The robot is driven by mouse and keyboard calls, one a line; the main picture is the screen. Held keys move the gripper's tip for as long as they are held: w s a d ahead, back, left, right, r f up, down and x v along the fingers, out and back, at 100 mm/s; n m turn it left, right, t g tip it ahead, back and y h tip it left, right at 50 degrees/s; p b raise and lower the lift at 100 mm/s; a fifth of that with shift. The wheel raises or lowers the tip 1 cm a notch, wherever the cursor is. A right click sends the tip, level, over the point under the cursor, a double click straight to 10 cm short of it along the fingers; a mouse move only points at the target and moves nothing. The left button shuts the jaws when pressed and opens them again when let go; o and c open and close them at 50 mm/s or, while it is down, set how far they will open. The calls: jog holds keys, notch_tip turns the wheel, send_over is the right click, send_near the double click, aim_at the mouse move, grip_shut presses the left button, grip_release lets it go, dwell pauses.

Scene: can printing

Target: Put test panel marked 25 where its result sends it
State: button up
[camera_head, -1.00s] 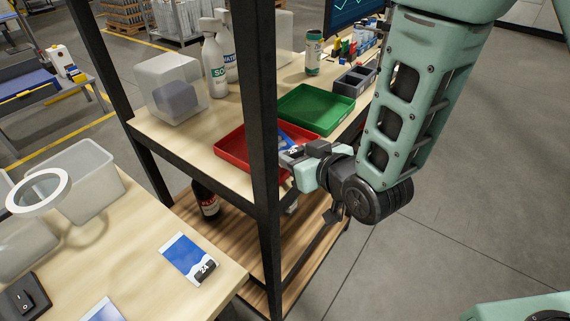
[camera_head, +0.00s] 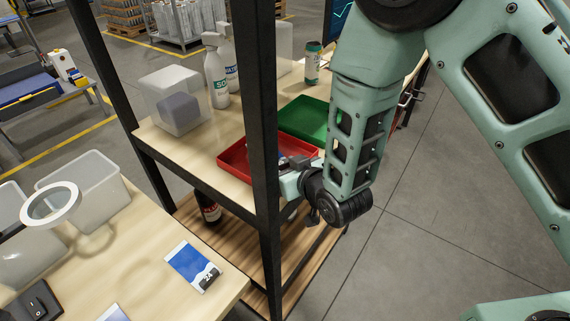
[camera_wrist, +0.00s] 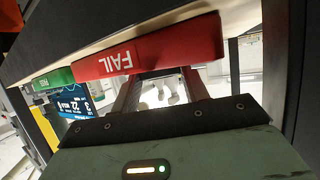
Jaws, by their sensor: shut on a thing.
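My gripper (camera_head: 293,166) is at the near right side of the red tray (camera_head: 234,162), its fingertips at the tray's rim. It is shut on a blue and white test panel (camera_head: 282,156), of which only a sliver shows in the head view. Its number cannot be read, and the black post and the gripper hide most of it. In the wrist view the red tray's front wall reads FAIL (camera_wrist: 120,62), and the fingers (camera_wrist: 160,90) reach below and behind that wall. The green tray (camera_head: 308,117) lies behind the red one; it also shows in the wrist view (camera_wrist: 53,80).
A black shelf post (camera_head: 262,110) stands just left of my gripper. A panel marked 24 (camera_head: 190,264) lies on the near table, with part of another panel (camera_head: 113,314) at the picture's bottom edge. Spray bottles (camera_head: 217,85) and a clear box (camera_head: 170,88) stand left of the trays.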

jog(key=shift+f+b, duration=0.4)
jog(key=shift+b, duration=0.1)
jog(key=shift+f+b, duration=0.25)
jog(key=shift+b, duration=0.05)
